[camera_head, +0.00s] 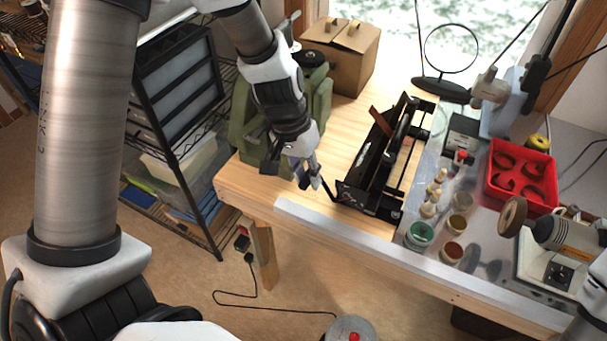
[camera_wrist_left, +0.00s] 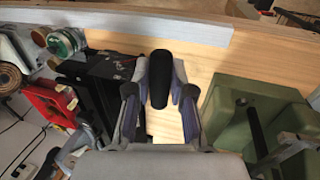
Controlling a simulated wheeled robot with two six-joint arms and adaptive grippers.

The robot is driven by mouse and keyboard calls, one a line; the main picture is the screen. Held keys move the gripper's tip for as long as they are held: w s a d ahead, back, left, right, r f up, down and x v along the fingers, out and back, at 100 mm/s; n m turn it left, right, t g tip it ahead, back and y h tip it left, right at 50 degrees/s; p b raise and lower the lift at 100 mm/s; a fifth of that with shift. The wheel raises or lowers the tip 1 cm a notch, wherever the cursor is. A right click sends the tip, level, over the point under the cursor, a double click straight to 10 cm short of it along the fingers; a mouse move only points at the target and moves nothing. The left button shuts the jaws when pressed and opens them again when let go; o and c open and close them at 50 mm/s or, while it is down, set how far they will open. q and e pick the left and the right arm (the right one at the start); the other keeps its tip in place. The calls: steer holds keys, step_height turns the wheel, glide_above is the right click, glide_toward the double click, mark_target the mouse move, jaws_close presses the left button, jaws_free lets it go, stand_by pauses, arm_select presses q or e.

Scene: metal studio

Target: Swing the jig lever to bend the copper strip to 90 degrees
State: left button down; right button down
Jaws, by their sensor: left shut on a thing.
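The black bending jig (camera_head: 372,190) stands on the wooden bench near its front edge. A copper-brown strip (camera_head: 381,122) stands up at the jig's far part; its exact bend angle cannot be told. My left gripper (camera_head: 312,178) is left of the jig, at the bench's front edge. In the left wrist view its fingers (camera_wrist_left: 160,95) are closed around a black cylindrical lever grip (camera_wrist_left: 161,80). A thin dark part of the lever (camera_head: 327,188) shows between gripper and jig. The jig (camera_wrist_left: 98,75) also shows there, left of the fingers. My right gripper is out of view.
Right of the jig are small jars (camera_head: 419,235), a red tray (camera_head: 520,173) and a grinder (camera_head: 560,235). A pale metal strip (camera_head: 330,222) edges the bench front.

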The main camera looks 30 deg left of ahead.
arm_select(q)
steer(key=shift+s+d+r, duration=0.1)
steer(key=shift+r, duration=0.05)
steer(key=shift+d+r, duration=0.3)
steer(key=shift+r, duration=0.3)
steer(key=c, duration=1.8)
jaws_free()
steer(key=shift+d+r, duration=0.1)
steer(key=shift+d, duration=0.15)
steer(key=shift+d+r+p, duration=0.15)
steer(key=shift+r+p, duration=0.15)
steer(key=shift+r, duration=0.15)
steer(key=shift+o, duration=0.2)
steer(key=shift+d, duration=0.1)
steer(key=shift+r, duration=0.1)
